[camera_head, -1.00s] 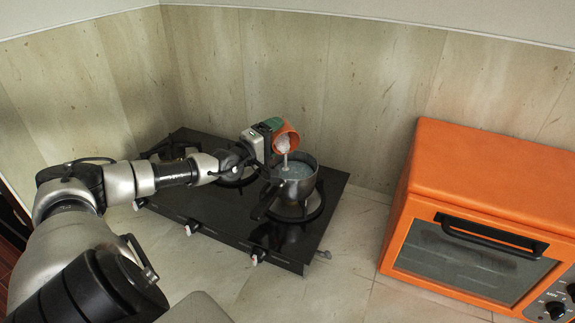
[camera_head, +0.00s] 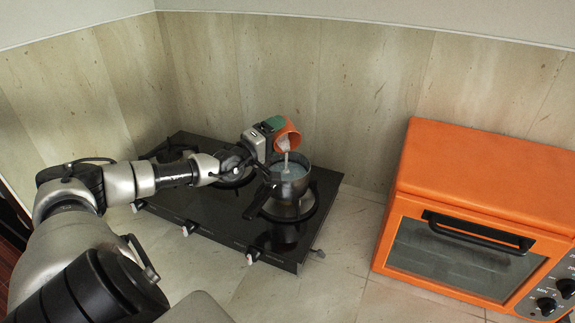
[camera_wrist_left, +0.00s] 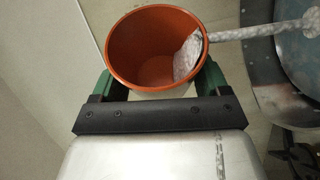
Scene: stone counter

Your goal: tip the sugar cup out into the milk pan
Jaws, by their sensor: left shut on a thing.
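An orange cup (camera_head: 288,138) is tilted over the milk pan (camera_head: 290,197). My left gripper (camera_head: 276,130) is shut on the cup and holds it above the pan's back left rim. A thin pale stream of sugar (camera_head: 286,160) runs from the cup's lip into the pan. In the left wrist view the cup (camera_wrist_left: 150,40) sits between the green fingers of the left gripper (camera_wrist_left: 155,85), with some whitish sugar (camera_wrist_left: 187,56) left at its right side. The pan holds pale bluish milk (camera_head: 291,172). My right gripper is not in view.
The pan stands on a black gas hob (camera_head: 215,215) with knobs along its front edge. An orange oven (camera_head: 480,215) stands to the right. A stone-look wall (camera_head: 370,100) runs close behind the hob. The counter (camera_head: 335,260) between hob and oven is clear.

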